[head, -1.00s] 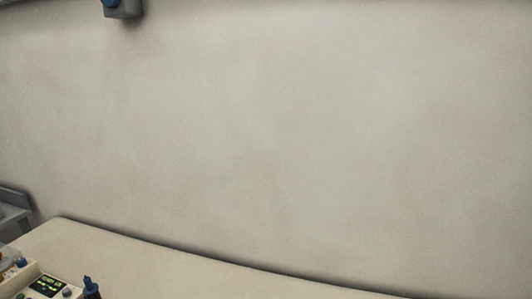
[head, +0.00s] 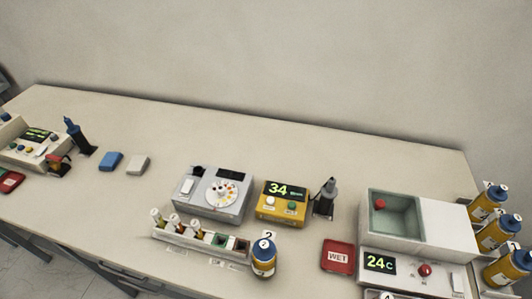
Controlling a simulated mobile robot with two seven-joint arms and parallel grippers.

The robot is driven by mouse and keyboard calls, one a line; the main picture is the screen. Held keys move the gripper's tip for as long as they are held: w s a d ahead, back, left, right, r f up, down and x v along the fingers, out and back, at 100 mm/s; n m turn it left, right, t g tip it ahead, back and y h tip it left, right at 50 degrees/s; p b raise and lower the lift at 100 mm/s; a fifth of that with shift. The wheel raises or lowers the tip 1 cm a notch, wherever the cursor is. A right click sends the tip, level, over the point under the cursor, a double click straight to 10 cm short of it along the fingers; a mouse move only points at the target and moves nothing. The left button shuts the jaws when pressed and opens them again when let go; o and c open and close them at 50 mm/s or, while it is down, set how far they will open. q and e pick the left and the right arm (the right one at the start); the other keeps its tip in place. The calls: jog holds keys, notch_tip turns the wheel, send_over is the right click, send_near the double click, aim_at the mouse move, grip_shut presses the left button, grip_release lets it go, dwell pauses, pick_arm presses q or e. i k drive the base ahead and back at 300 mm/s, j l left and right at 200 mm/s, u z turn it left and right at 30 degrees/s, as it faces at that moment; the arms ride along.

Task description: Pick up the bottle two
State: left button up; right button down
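A yellow bottle (head: 263,262) with a dark blue cap and a white label stands upright near the front edge of the table. A small white tag marked 2 (head: 268,236) is right behind its cap. The bottle is at the right end of a white rack (head: 200,250) that holds several small vials; I cannot tell if the bottle touches the rack. Several similar yellow bottles with blue caps (head: 489,201) stand at the right edge. Neither of my grippers is in view.
A grey dial device (head: 211,213), a yellow box reading 34 (head: 283,202) and a dark probe stand (head: 325,198) are behind the bottle. A red WET tray (head: 338,256) and a white bath unit (head: 446,236) are to the right. The back of the long table (head: 230,135) is clear.

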aim_at(266, 270)
jog(key=i+l+u, duration=0.1)
jog(key=l+u, duration=0.15)
jog(key=u, duration=0.2)
jog(key=l+u, duration=0.3)
jog(key=u, duration=0.15)
jog(key=i+l+u, duration=0.1)
jog(key=l+u, duration=0.25)
jog(key=u, duration=0.15)
jog(key=l+u, duration=0.3)
jog(key=u, duration=0.15)
jog(key=k, duration=0.05)
